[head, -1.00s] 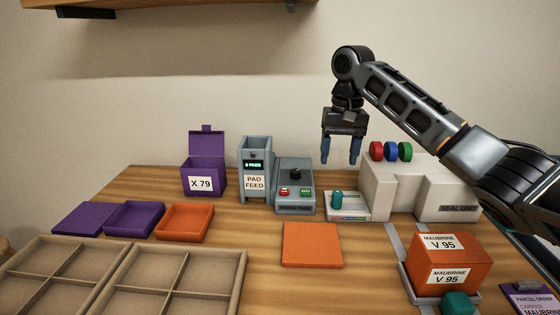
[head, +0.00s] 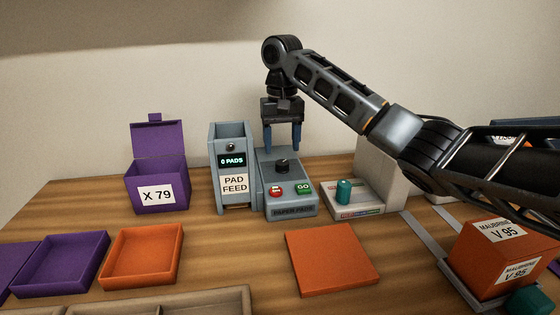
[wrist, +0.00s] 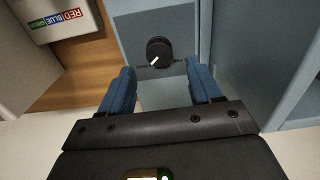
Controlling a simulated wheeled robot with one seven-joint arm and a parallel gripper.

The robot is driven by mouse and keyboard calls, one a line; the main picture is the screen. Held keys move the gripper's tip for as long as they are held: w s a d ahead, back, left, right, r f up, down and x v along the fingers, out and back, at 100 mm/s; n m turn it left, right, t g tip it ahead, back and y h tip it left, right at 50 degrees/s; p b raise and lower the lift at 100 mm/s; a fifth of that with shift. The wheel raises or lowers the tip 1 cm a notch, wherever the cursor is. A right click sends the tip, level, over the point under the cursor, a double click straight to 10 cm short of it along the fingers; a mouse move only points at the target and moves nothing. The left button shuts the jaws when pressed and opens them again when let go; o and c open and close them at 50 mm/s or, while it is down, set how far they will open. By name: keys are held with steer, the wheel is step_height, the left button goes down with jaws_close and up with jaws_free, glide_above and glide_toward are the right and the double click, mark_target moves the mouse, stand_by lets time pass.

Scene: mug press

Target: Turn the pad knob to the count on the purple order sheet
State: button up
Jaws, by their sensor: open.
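The black pad knob (head: 282,166) sits on top of the blue-grey paper pads unit, with a red button and a green GO button in front of it. The wrist view shows the knob (wrist: 160,52) with a white pointer mark aimed to the lower left. My gripper (head: 282,150) is open, pointing down, just above and behind the knob, its blue fingers apart and empty. In the wrist view the knob lies beyond the fingertips (wrist: 162,78), not between them. The pad feed (head: 232,165) display reads 0 PADS. I see no purple order sheet in the head view now.
Left of the pad feed stands an open purple box (head: 158,185) labelled X 79. An orange lid (head: 332,260) lies in front. An orange V 95 box (head: 500,255) is at far right.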

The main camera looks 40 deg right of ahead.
mark_target(282, 162)
step_height(282, 162, down, 5)
steer(key=shift+r, duration=0.1)
steer(key=c, duration=1)
